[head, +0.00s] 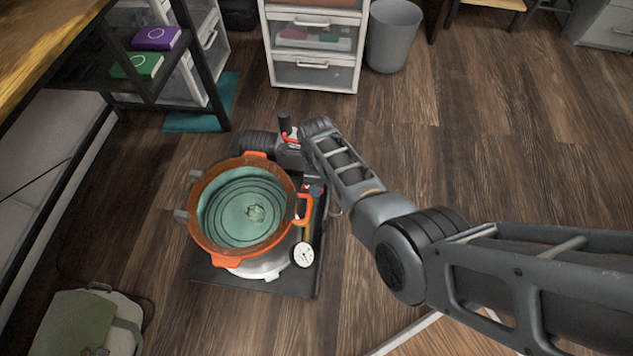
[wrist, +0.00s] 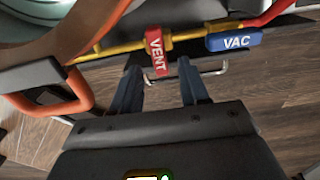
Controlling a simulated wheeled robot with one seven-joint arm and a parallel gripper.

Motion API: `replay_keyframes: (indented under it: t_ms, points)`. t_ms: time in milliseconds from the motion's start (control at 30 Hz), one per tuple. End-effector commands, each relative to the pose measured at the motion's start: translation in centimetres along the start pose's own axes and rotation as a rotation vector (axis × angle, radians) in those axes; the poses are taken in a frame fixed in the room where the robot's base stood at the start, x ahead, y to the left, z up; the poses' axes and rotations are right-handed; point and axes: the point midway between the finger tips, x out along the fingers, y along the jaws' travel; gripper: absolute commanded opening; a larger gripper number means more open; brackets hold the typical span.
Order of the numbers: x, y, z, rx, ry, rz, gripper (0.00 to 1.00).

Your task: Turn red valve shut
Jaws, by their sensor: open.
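The red valve handle, labelled VENT (wrist: 156,53), shows in the wrist view on a yellow pipe (wrist: 120,47). It points down toward my gripper. My gripper (wrist: 161,75) is open, with one dark blue finger on each side of the handle's lower end in the picture. Gaps show between handle and fingers; contact cannot be told. A blue handle labelled VAC (wrist: 235,41) lies just right of the red one. In the head view, the pot (head: 196,222) with an orange rim stands left of my arm, with a round gauge (head: 303,254) beside it. My fingers cannot be made out there.
An orange pot handle (wrist: 75,95) is close on the left in the wrist view. A metal bar (wrist: 215,71) lies beyond the fingers. A dark base plate (head: 305,284) carries the pot. A shelf stands left, drawers (head: 315,76) and a bin (head: 393,38) behind. The floor right is mostly clear.

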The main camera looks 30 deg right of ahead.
Motion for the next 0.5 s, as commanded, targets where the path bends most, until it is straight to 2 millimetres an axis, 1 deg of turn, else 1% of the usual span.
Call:
replay_keyframes:
  t_ms: [33, 200, 333, 500]
  points:
    - [-1.6, 0.0, 0.1, -0.001, -0.001, -0.003, 0.45]
    - [-3.9, 0.0, 0.0, -0.001, 0.0, -0.001, 0.45]
    - [-4.9, 0.0, 0.0, 0.0, 0.001, 0.0, 0.45]
    - [-5.1, 0.0, 0.0, 0.0, 0.001, 0.0, 0.45]
